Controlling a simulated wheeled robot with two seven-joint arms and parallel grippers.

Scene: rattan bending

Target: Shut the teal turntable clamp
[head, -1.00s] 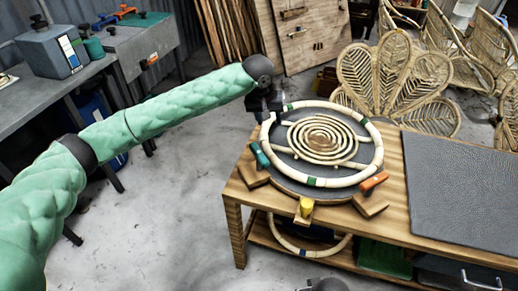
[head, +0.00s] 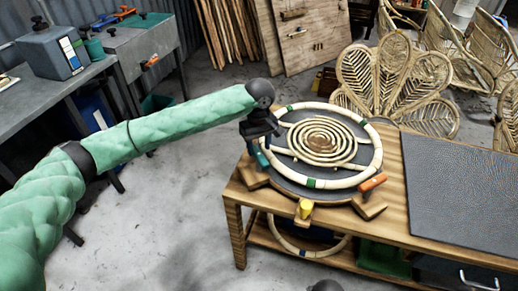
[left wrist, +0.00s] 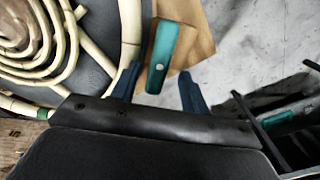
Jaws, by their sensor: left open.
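The teal clamp (head: 262,161) sits on a wooden block at the left edge of the round turntable (head: 285,184). My left gripper (head: 259,142) is just above it and hides its upper part in the head view. In the left wrist view the teal clamp (left wrist: 161,52) shows as a teal lever with a pale round spot. The open blue fingers of my left gripper (left wrist: 160,79) stand on either side of its near end. I cannot tell whether they touch it.
An orange clamp (head: 373,182) and a yellow clamp (head: 306,208) sit at the turntable's other edges. A pale rattan ring (head: 340,183) and a rattan coil (head: 322,140) lie on top. A dark mat (head: 460,190) covers the table's right side.

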